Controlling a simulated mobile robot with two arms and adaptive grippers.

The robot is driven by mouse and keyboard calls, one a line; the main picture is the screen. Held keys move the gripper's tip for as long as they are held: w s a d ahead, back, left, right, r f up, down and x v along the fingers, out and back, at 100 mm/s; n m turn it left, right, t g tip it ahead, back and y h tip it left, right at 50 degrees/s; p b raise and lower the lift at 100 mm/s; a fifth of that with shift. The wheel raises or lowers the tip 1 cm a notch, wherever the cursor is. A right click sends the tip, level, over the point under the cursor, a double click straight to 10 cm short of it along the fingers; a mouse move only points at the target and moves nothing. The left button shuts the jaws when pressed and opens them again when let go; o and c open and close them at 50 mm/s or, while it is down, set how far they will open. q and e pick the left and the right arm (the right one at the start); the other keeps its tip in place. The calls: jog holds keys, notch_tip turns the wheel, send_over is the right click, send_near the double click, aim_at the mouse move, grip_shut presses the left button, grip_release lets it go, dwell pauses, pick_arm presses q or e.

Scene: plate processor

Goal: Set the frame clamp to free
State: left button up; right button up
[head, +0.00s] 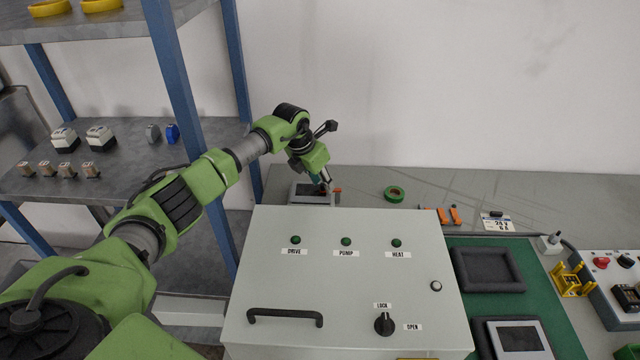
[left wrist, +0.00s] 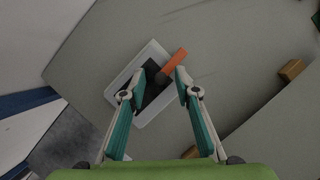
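An orange lever (head: 337,189) with a dark hub sits on a light-rimmed frame (head: 297,199) behind the grey cabinet. It looks like the frame clamp; no label on it is readable. In the left wrist view the lever (left wrist: 175,62) points up and right across the frame's edge, and the frame (left wrist: 118,88) has a dark middle. My left gripper (head: 324,181) is over the frame, pointing down. In the left wrist view my left gripper (left wrist: 160,76) is open, with the hub between its fingertips and the handle near the right fingertip. Contact cannot be told. My right gripper is out of view.
The grey cabinet (head: 270,265) with a black handle and LOCK/OPEN knob (head: 384,322) stands in front. A green tape roll (head: 394,194) and orange blocks (head: 442,215) lie to the right. A shelf (head: 110,165) stands left. The back bench is clear around the tape.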

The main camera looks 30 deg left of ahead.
pick_arm(q)
jog(key=shift+d+f, duration=0.1)
jog(key=shift+c, duration=0.7)
grip_shut()
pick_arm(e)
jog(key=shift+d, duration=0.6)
